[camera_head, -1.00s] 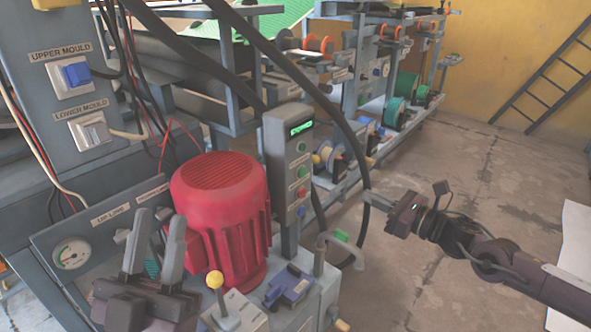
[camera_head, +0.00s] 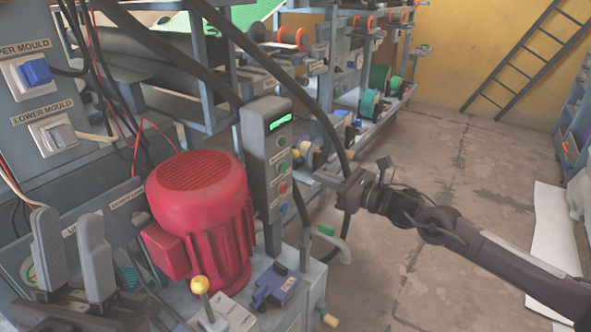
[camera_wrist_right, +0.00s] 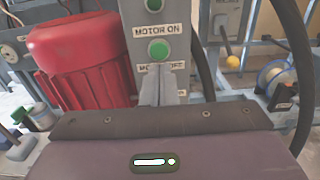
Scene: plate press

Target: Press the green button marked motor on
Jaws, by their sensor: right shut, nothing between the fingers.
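The grey control panel (camera_head: 262,150) stands upright behind the red motor. In the right wrist view a green button (camera_wrist_right: 159,50) sits under the "MOTOR ON" label (camera_wrist_right: 157,30); in the head view it is the second button down (camera_head: 283,166). A red button (camera_head: 283,188) is below it. My right gripper (camera_head: 325,178) is shut and empty, to the right of the panel. In the right wrist view its fingertips (camera_wrist_right: 165,70) appear just below the green button and partly cover the label there. Contact cannot be told. My left gripper (camera_head: 68,218) is open and empty at lower left.
The red motor (camera_head: 202,205) is left of the panel. A yellow-knobbed lever (camera_head: 200,285) and a blue part (camera_head: 275,285) are in front. Black hoses (camera_head: 318,105) pass over and behind the panel. Open floor (camera_head: 450,170) lies to the right.

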